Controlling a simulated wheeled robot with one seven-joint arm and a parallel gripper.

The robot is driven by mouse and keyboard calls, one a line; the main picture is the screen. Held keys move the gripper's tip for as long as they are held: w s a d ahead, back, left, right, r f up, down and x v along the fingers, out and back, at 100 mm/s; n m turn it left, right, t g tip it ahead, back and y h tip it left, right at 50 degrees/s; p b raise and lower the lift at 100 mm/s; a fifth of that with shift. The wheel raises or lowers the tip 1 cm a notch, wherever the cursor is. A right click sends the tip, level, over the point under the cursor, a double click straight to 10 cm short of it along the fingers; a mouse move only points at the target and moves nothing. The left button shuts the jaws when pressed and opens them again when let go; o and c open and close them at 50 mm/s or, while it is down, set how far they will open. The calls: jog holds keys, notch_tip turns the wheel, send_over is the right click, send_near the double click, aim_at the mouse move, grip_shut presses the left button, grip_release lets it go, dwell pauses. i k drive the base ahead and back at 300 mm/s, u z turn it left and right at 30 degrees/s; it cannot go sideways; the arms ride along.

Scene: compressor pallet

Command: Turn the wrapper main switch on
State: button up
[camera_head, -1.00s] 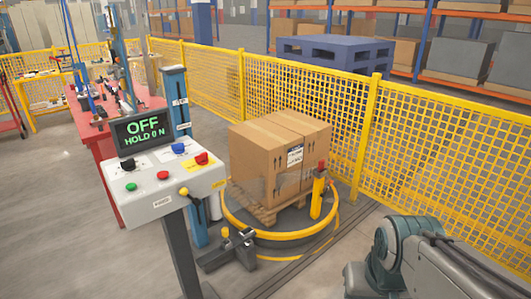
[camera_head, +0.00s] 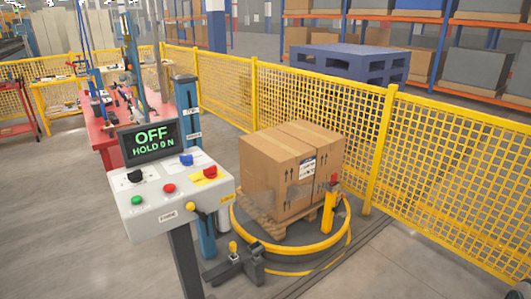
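The wrapper control panel (camera_head: 172,198) is a light grey sloped box on a dark post, left of centre. Its display (camera_head: 151,142) reads "OFF" and "HOLD 0 N". A red knob on a yellow plate (camera_head: 209,172) is at the panel's upper right. A black knob (camera_head: 134,176) and a blue knob (camera_head: 186,160) are along the top. A green button (camera_head: 137,200) and a red button (camera_head: 169,188) are below them. A yellow knob (camera_head: 190,207) is at the front edge. The small labels are too small to read. My gripper is not in view.
A wrapped carton (camera_head: 284,175) stands on a wooden pallet inside a yellow ring (camera_head: 290,247) right of the panel. Yellow mesh fencing (camera_head: 450,170) runs behind. A red bench (camera_head: 103,128) is behind left. The floor (camera_head: 60,240) left of the panel is clear.

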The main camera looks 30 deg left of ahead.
aim_at(211, 171)
jog(key=u, duration=0.1)
jog(key=i, duration=1.2)
jog(key=u, duration=1.35)
jog(key=i, duration=0.75)
jog(key=u, duration=0.85)
